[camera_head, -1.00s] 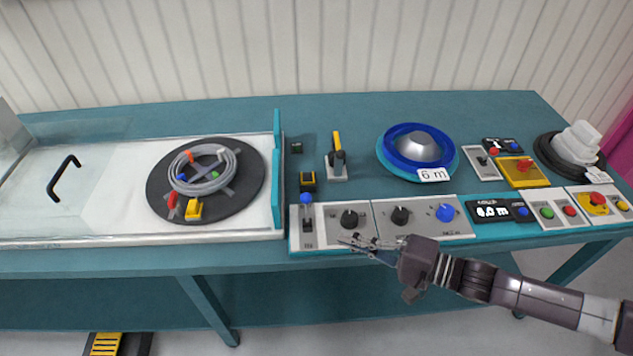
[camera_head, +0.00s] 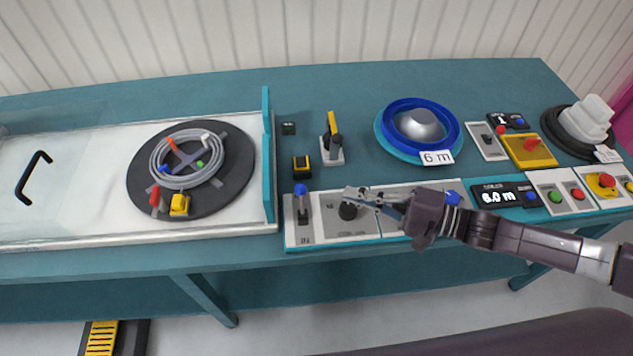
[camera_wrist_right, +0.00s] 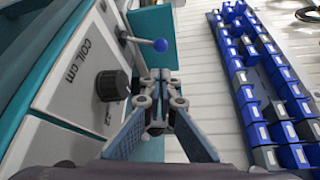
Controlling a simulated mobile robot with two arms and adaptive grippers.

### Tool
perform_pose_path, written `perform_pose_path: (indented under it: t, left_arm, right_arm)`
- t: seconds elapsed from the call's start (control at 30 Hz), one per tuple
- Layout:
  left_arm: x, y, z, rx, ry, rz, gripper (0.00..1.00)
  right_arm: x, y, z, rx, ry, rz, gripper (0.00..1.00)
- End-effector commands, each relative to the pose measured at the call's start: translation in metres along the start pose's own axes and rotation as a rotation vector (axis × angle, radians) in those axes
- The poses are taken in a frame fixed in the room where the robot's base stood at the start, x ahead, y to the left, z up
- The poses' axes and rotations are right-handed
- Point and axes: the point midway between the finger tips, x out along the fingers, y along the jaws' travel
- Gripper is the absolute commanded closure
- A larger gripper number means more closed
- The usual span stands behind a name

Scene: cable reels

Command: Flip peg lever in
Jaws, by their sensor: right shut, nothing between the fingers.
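The lever with a blue ball tip (camera_head: 301,190) stands at the left end of the front control panel, its ball toward the back of its slotted plate. In the right wrist view the lever (camera_wrist_right: 160,45) sticks out sideways, beyond the fingertips. My right gripper (camera_head: 350,196) is shut and empty, over the panel by the black knob, to the right of the lever and apart from it. Its closed fingers show in the wrist view (camera_wrist_right: 156,100), beside the black knob (camera_wrist_right: 112,85) marked "COIL cm". My left gripper is not in view.
A yellow-handled lever (camera_head: 333,128), a blue reel (camera_head: 386,122) and several button boxes stand on the teal bench. Blue bins (camera_wrist_right: 262,80) show in the wrist view.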

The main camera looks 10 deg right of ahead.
Motion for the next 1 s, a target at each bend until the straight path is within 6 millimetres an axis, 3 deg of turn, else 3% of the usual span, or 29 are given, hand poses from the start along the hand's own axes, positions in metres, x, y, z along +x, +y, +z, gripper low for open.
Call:
perform_pose_path:
  t: [0.17,0.6,1.0]
  left_arm:
    - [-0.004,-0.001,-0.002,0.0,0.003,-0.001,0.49]
    - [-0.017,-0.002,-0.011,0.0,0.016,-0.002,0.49]
    - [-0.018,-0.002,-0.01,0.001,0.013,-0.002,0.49]
  right_arm:
    - [0.015,-0.002,0.001,0.001,-0.001,-0.003,1.0]
    - [0.087,-0.002,0.001,0.0,-0.001,-0.002,1.0]
    - [0.1,0.0,0.0,-0.001,0.0,0.0,1.0]
